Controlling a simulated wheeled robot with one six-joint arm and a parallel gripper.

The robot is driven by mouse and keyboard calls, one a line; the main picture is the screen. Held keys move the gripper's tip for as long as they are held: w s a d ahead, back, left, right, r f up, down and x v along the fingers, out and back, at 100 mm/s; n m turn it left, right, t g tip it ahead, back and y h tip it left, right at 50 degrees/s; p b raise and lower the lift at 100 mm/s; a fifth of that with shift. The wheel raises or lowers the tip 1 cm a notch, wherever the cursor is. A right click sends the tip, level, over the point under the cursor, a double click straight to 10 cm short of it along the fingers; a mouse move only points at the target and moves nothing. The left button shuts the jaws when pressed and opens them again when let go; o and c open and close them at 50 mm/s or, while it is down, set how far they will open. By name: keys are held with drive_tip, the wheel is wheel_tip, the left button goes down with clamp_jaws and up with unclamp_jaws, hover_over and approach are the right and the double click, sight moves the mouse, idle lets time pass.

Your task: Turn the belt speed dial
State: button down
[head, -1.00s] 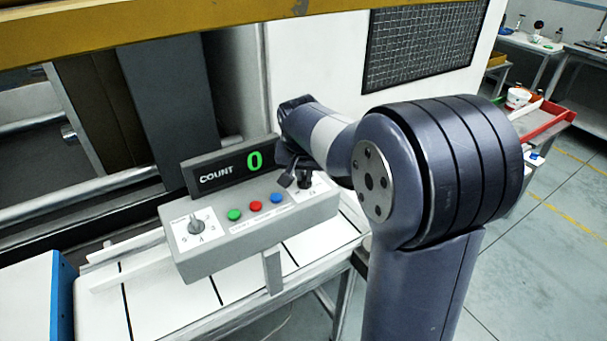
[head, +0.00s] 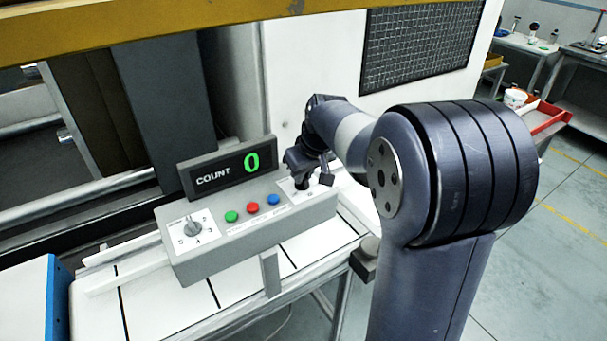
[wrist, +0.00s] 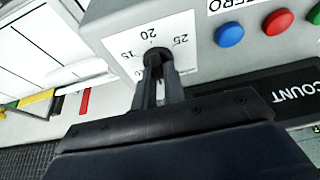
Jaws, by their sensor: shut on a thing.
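The control box (head: 215,262) sits on the white table. The belt speed dial (wrist: 157,52) is a dark knob on a white scale plate marked 15, 20 and 25, at the box's right end in the head view. My gripper (wrist: 160,68) is shut on this knob, one finger on each side of it. In the head view my gripper (head: 305,178) reaches down onto the right end of the box and hides most of the dial. The fingers cover part of the scale, so I cannot read the setting.
Green (head: 231,216), red (head: 253,209) and blue (head: 274,200) buttons lie between the dials. A count display (head: 227,170) reading 0 stands behind them. A blue-sided box (head: 58,300) is at the left.

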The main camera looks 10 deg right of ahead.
idle(0.4)
drive_tip(key=c, duration=1.5)
unclamp_jaws()
drive_tip(key=shift+r, duration=0.1)
drive_tip(key=b+v, duration=0.1)
drive_tip(key=v, duration=0.9)
drive_tip(key=shift+s+d+r, duration=0.1)
drive_tip(key=shift+r, duration=0.2)
drive_tip(key=p+x, duration=0.1)
drive_tip(key=x, duration=0.9)
drive_tip(key=shift+f, duration=0.4)
